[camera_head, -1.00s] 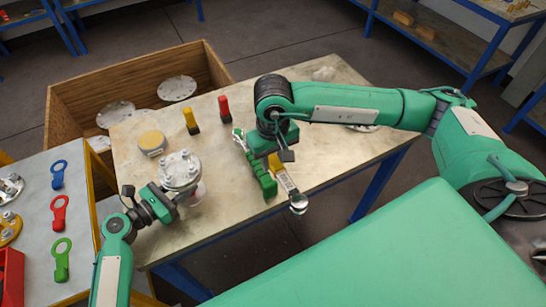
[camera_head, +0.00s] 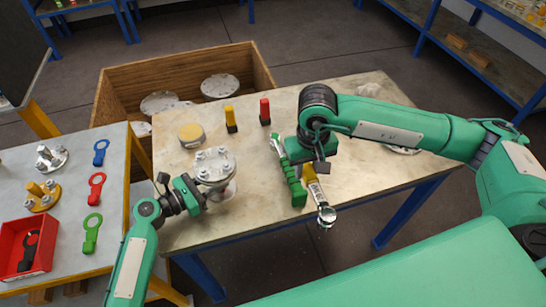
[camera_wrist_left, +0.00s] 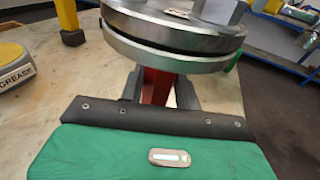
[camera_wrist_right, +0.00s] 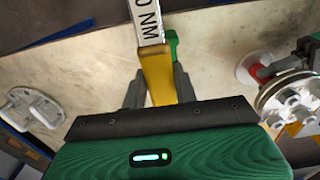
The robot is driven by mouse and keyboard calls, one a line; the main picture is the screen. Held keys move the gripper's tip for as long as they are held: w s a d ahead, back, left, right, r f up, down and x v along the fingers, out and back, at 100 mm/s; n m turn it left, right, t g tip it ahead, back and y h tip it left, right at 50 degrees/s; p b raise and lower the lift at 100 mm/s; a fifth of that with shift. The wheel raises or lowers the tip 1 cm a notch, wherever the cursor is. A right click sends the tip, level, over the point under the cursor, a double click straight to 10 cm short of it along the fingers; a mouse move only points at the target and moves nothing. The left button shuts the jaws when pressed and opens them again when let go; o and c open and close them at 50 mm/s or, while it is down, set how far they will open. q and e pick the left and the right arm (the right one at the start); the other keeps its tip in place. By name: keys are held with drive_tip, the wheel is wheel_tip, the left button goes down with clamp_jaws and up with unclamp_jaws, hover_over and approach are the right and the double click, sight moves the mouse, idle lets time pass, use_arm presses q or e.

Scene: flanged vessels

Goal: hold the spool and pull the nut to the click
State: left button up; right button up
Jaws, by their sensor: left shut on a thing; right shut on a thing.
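The spool (camera_head: 215,168) stands on the table, a grey bolted flange on top. In the left wrist view, its flange plates (camera_wrist_left: 175,42) sit above a red neck (camera_wrist_left: 157,86). My left gripper (camera_head: 203,188) is shut on the spool from the left, below the flange; the flange partly hides the grip. My right gripper (camera_head: 310,165) is shut on the yellow handle (camera_wrist_right: 158,72) of a torque wrench (camera_head: 318,195), whose label ends in "0 NM". The wrench's silver head points to the table's front edge, apart from the spool. I cannot tell which nut is meant.
A green wrench (camera_head: 291,178) lies beside my right gripper. A grease tin (camera_head: 191,133), a yellow marker (camera_head: 231,120) and a red marker (camera_head: 265,112) stand behind the spool. A wooden crate (camera_head: 185,72) with discs is behind; a side table (camera_head: 70,235) holds coloured tags.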

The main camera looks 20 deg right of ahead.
drive_tip(key=w+a+r+m, duration=0.5)
drive_tip(key=w+a, duration=0.3)
drive_tip(key=w, duration=0.3)
drive_tip(key=w+a+r+m, duration=0.4)
drive_tip(key=w+a+r, duration=0.25)
drive_tip(key=w, duration=0.45)
drive_tip(key=shift+a+f, duration=0.2)
drive_tip(key=shift+f, duration=1.15)
drive_tip(key=shift+a+f, duration=0.2)
drive_tip(key=shift+f, duration=1.15)
drive_tip(key=shift+f, duration=0.25)
drive_tip(key=shift+f, duration=1)
